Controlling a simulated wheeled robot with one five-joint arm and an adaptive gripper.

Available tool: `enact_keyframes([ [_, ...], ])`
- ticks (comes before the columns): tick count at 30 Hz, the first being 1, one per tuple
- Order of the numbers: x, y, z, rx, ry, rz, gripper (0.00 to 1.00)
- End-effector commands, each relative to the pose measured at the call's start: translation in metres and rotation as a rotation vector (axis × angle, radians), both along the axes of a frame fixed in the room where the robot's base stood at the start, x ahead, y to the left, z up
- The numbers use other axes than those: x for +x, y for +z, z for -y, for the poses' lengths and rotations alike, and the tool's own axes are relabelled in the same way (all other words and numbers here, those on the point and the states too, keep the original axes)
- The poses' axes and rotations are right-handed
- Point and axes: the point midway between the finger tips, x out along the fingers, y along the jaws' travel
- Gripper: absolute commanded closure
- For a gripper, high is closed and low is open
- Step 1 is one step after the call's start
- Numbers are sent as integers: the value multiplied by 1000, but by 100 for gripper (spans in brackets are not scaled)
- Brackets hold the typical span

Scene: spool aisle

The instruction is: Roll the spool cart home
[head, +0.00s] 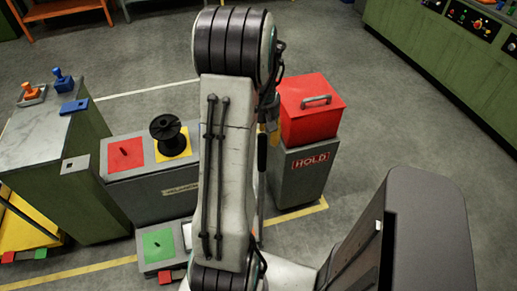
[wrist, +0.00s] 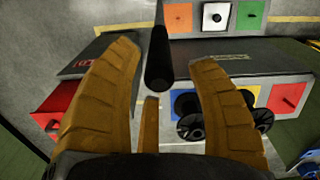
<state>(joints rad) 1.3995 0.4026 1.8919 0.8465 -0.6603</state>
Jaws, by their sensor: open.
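In the head view a black grip (head: 262,152) stands upright on a thin rod beside my arm, left of the grey HOLD stand. I cannot tell whether it belongs to the spool cart, whose base I cannot make out. A black spool (head: 169,135) stands on the yellow square of a grey cabinet (head: 148,200). My arm hides part of this cabinet.
A red lidded box (head: 310,110) sits on the HOLD stand (head: 297,183). A low stand with a green square (head: 158,245) is in front of the cabinet. A green bench (head: 60,170) is at left, green consoles (head: 440,55) at right. Open floor lies behind the HOLD stand.

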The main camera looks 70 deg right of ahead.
Motion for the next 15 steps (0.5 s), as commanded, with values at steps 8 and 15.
enact_keyframes([
  [8, -1, -35, -1, 5, 0, -1, 48],
  [15, 0, -58, -1, 3, 0, -1, 48],
])
